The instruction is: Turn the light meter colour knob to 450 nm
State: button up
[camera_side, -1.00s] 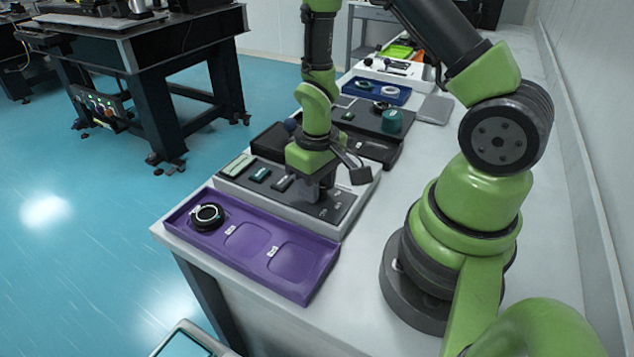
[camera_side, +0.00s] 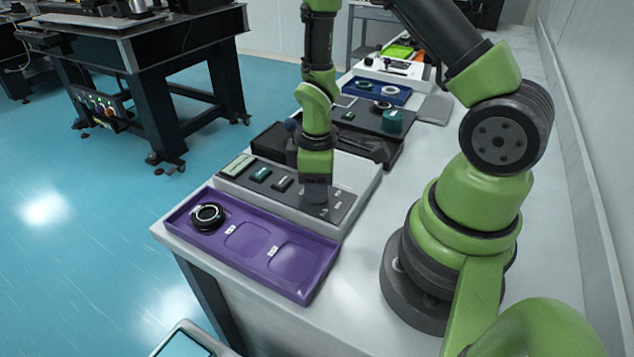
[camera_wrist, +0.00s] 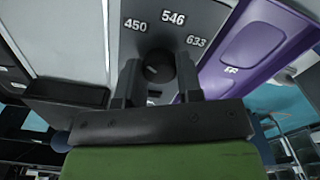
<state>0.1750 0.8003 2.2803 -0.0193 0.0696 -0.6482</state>
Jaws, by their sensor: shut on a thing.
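The light meter (camera_side: 341,206) is a low grey box with a dark top panel. Its round black colour knob (camera_wrist: 162,64) sits between the fingers of my gripper (camera_wrist: 160,78) in the wrist view. The labels 450, 546 and 633 form an arc past the knob, with 546 in the middle and 450 at left. A small pale mark shows at the knob's left side; I cannot tell surely which label the knob points to. In the side view my gripper (camera_side: 315,196) points down onto the panel and hides the knob.
A purple tray (camera_side: 245,262) with a black ring-mounted part (camera_side: 208,216) stands in front of the meter. A dark tray (camera_side: 366,146) and a teal cylinder (camera_side: 393,121) lie behind it. The bench to the right is clear up to my base.

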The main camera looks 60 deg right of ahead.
jog(key=shift+s, duration=0.1)
dwell(0.3)
jog(key=o, duration=0.9)
notch_tip(320, 180, up, 10)
notch_tip(320, 180, up, 9)
jog(key=m+t, duration=0.3)
jog(key=m, duration=0.1)
send_over(318, 210)
jog(key=s+a+r+m+t, duration=0.1)
jog(key=s+r, duration=0.1)
jog(key=s+a+r+m+t+y, duration=0.1)
jog(key=s+a+r+m, duration=0.1)
jog(key=s+r, duration=0.1)
jog(key=s+a+r+m+t+y, duration=0.1)
jog(key=s+r+m+t, duration=0.1)
jog(key=shift+s+a+r, duration=0.15)
jog(key=shift+s+r, duration=0.1)
jog(key=shift+r, duration=0.05)
